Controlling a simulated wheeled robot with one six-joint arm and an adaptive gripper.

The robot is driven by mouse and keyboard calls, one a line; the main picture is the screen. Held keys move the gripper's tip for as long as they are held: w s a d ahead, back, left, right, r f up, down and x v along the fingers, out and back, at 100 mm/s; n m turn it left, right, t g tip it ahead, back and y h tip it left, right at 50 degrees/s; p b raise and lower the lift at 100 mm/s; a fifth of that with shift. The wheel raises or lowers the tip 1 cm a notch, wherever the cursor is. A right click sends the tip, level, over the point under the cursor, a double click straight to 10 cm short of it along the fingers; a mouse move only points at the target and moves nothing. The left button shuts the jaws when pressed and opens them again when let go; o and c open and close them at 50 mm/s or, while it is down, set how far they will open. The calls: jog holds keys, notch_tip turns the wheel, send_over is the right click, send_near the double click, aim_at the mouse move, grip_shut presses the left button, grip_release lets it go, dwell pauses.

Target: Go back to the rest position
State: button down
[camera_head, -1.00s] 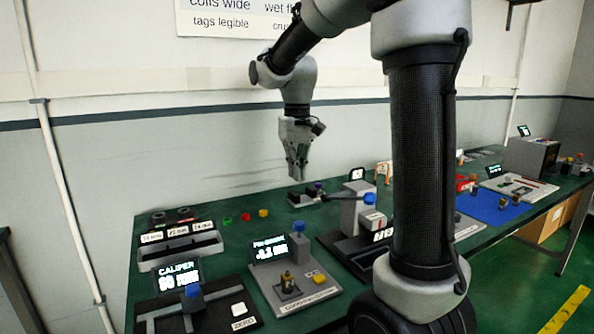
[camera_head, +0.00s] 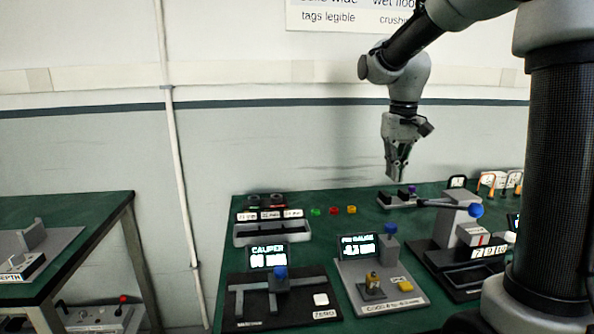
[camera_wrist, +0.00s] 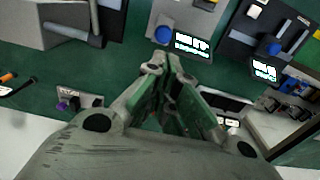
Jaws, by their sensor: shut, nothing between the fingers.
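My gripper (camera_head: 397,170) hangs from my arm, pointing down above the back of the green bench, with its fingers shut and empty. It touches nothing. The wrist view shows the closed fingers (camera_wrist: 166,75) over the bare green bench top.
The green bench (camera_head: 325,228) carries a caliper station (camera_head: 282,300), a pin gauge station (camera_head: 378,285), a sorting tray (camera_head: 272,232) and a lever press (camera_head: 455,235). Small coloured rings lie behind them. A second green table (camera_head: 75,215) stands at left, with a gap between.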

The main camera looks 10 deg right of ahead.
jog(key=s+d+t, duration=0.1)
jog(key=s+t, duration=0.3)
jog(key=s, duration=1.9)
jog(key=shift+f, duration=0.25)
